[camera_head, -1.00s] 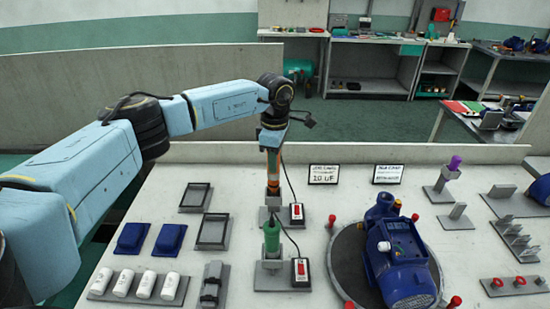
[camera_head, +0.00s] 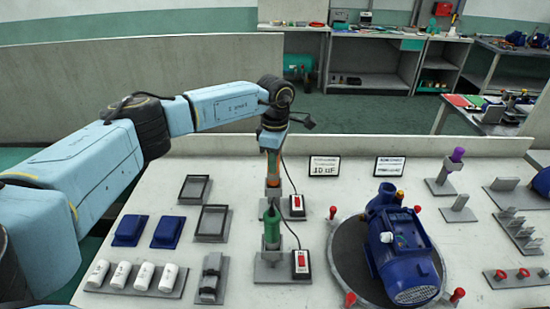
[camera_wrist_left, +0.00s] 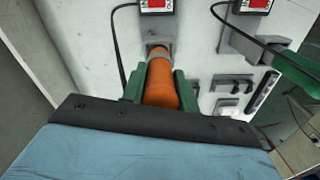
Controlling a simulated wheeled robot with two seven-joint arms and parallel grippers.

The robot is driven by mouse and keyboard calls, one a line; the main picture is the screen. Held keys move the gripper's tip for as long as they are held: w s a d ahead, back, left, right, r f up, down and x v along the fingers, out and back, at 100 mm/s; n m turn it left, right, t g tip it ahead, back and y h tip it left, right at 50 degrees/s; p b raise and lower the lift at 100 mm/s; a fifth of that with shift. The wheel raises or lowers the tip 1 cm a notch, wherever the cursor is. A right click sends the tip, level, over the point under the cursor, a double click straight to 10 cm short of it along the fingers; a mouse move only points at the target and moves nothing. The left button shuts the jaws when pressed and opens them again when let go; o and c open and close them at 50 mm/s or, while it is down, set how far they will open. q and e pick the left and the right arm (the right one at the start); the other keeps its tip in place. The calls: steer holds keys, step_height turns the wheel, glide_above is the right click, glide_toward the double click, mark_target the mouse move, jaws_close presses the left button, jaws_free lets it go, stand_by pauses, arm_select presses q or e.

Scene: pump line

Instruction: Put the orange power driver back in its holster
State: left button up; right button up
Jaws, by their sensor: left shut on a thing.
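My left gripper (camera_head: 272,148) is shut on the orange power driver (camera_head: 273,168), which hangs upright, nose down, at the grey holster (camera_head: 273,191). In the left wrist view the green fingers of my left gripper (camera_wrist_left: 160,85) lie on both sides of the orange power driver (camera_wrist_left: 162,84). Its far end meets a grey collar (camera_wrist_left: 158,53). I cannot tell how deep it sits in the holster. My right gripper is not in view.
A green driver (camera_head: 271,228) stands in a similar holder in front of it. Red-switch boxes (camera_head: 297,205) with black cables stand to the right. A blue pump (camera_head: 400,255) rests on a round turntable at the right. Trays and white cylinders lie left.

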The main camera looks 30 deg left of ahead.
arm_select(q)
steer(key=shift+f+b, duration=0.6)
steer(key=shift+f, duration=0.4)
steer(key=o, duration=1.1)
steer(key=shift+r+p, duration=2.2)
steer(key=shift+r, duration=0.85)
step_height(320, 180, up, 13)
steer(key=shift+r+b, duration=0.2)
steer(key=shift+b, duration=0.15)
